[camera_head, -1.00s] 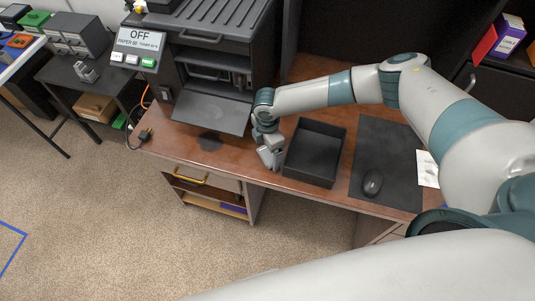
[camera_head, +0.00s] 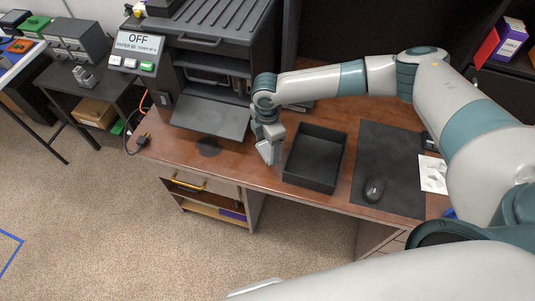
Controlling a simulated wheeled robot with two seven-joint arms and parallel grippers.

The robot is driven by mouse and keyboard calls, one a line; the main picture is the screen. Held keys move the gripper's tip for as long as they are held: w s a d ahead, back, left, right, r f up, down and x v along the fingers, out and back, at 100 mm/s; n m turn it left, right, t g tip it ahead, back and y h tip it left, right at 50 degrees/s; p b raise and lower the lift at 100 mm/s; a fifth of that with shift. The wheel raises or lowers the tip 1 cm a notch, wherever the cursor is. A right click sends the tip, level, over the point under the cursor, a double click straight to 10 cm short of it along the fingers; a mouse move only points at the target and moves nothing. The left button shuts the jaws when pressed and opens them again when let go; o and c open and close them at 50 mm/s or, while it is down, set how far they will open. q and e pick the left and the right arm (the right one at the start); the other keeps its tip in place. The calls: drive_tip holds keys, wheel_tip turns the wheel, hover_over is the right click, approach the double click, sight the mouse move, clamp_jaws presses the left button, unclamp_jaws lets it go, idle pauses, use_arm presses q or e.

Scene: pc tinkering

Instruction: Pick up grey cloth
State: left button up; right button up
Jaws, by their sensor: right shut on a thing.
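My right gripper (camera_head: 268,154) is low over the brown desk, between the printer's open front flap and a black tray. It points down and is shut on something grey. The grey cloth (camera_head: 279,149) seems to be this small grey patch at the fingers; most of it is hidden by the gripper and it is hard to tell apart from the fingers. My left gripper is not in view.
The black open tray (camera_head: 330,183) stands just right of the gripper. The dark printer (camera_head: 211,113) with its flap down is to the left, with a dark smudge (camera_head: 209,146) on the desk below. A mouse (camera_head: 374,189) lies on a black mat (camera_head: 390,150).

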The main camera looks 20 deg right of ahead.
sight(267, 155)
drive_tip(key=shift+r+b, duration=0.4)
drive_tip(key=shift+r, duration=1.55)
drive_tip(key=o, duration=0.5)
drive_tip(key=shift+c, duration=1.4)
drive_tip(key=shift+f, duration=0.1)
drive_tip(key=shift+f, duration=0.1)
drive_tip(key=shift+f+b, duration=1.75)
drive_tip(key=shift+f, duration=2.75)
drive_tip(key=o, duration=1)
drive_tip(key=shift+f, duration=0.1)
